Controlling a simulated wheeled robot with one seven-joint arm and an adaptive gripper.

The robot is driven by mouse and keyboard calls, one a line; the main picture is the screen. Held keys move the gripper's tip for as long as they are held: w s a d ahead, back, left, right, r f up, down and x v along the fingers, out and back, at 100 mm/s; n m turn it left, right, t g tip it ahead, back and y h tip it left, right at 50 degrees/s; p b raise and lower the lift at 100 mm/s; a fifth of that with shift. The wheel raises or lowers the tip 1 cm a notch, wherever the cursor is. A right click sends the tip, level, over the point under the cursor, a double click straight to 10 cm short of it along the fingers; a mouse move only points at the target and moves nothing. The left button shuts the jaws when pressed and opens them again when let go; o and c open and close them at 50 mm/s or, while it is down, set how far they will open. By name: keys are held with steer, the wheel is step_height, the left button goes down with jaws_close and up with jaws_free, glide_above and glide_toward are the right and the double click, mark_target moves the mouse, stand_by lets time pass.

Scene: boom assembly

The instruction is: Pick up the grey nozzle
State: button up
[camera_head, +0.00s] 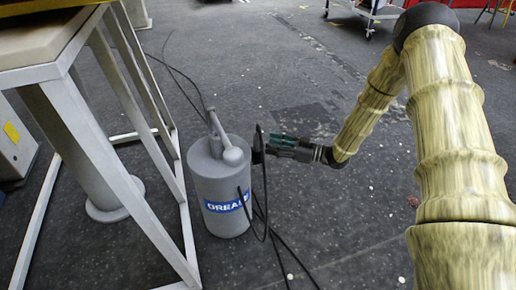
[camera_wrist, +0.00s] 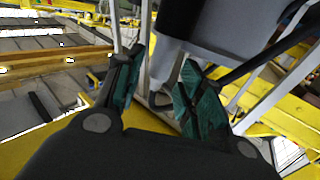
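A grey canister (camera_head: 218,185) with a blue and white label stands on the floor in the head view. A grey rounded nozzle-like part (camera_head: 232,153) sits at its top, beside an upright grey handle (camera_head: 214,122). My gripper (camera_head: 270,146) is just right of the canister's top, pointing left. In the wrist view its two green-padded fingers (camera_wrist: 162,75) are apart. A pale grey tapered part (camera_wrist: 164,62) shows between or beyond them, under a larger grey body (camera_wrist: 235,25). I cannot tell whether either finger touches it.
A black hose (camera_head: 266,195) loops beside the canister near my gripper, and dark cables run across the floor. A white-framed table (camera_head: 120,195) stands close on the left. A wheeled cart (camera_head: 368,12) is at the back. The floor right of the canister is mostly clear.

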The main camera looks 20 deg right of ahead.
mark_target(258, 147)
steer(key=b+x, duration=0.1)
steer(key=x, duration=0.1)
steer(key=b+x, duration=0.1)
steer(key=x, duration=0.1)
steer(key=shift+s+a+f+b, duration=0.1)
steer(key=shift+a+f+b, duration=0.05)
steer(key=shift+f+b, duration=0.2)
steer(key=shift+w+a+r, duration=0.15)
steer(key=shift+w+a, duration=0.1)
steer(key=shift+a, duration=0.15)
jaws_close()
